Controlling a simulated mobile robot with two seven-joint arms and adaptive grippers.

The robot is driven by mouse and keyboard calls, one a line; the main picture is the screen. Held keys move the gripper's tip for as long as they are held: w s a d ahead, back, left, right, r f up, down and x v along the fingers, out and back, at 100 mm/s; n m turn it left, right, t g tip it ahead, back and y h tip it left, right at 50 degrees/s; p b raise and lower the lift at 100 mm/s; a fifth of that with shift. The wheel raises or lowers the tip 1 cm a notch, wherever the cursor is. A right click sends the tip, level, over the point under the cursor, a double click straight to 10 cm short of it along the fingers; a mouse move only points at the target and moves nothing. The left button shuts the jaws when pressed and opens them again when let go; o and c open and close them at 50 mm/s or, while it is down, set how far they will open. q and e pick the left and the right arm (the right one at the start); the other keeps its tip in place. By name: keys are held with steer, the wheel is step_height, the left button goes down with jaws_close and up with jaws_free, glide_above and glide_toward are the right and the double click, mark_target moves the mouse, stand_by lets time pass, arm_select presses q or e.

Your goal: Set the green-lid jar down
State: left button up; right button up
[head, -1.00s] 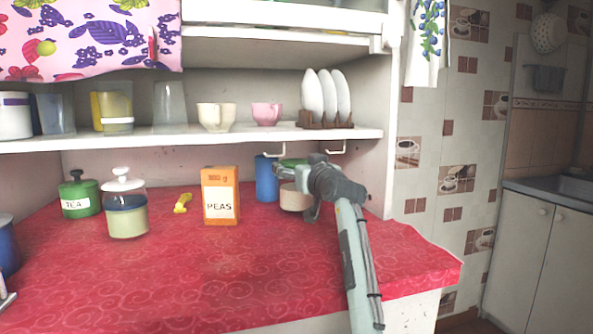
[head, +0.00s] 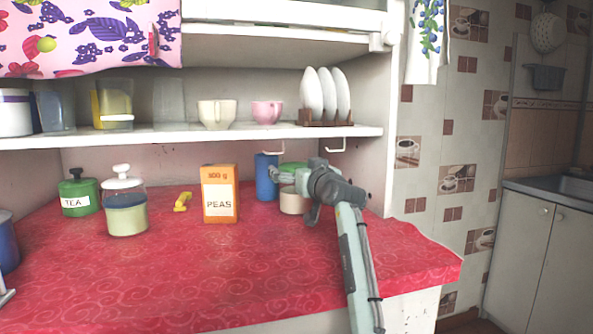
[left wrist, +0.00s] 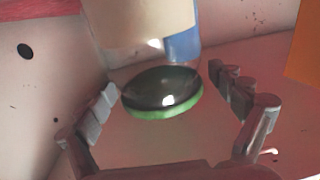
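The green-lid jar (head: 293,203) stands upright on the red counter, beside the blue canister (head: 265,178). Its body is cream below, and its green top shows partly behind my gripper. My left gripper (head: 293,192) is at the jar, its arm reaching up from the lower right of the head view. In the left wrist view, the jar's dark, green-rimmed lid (left wrist: 162,92) lies between the parted fingers of my left gripper (left wrist: 167,102), with gaps on both sides.
An orange peas box (head: 220,195), a yellow item (head: 183,202), a glass jar with a white lid (head: 126,215) and a green tea tin (head: 78,195) stand to the left. A shelf (head: 200,137) with cups and plates hangs above. The front counter is clear.

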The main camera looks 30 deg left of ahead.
arm_select(q)
steer(key=shift+r, duration=0.1)
steer(key=shift+v, duration=0.75)
steer(key=b+v, duration=0.2)
steer(key=v, duration=0.8)
steer(key=shift+s+d, duration=0.15)
steer(key=shift+d, duration=0.1)
arm_select(e)
steer(key=r, duration=0.2)
steer(key=w+r, duration=0.1)
steer(key=r, duration=0.1)
steer(key=shift+r, duration=0.2)
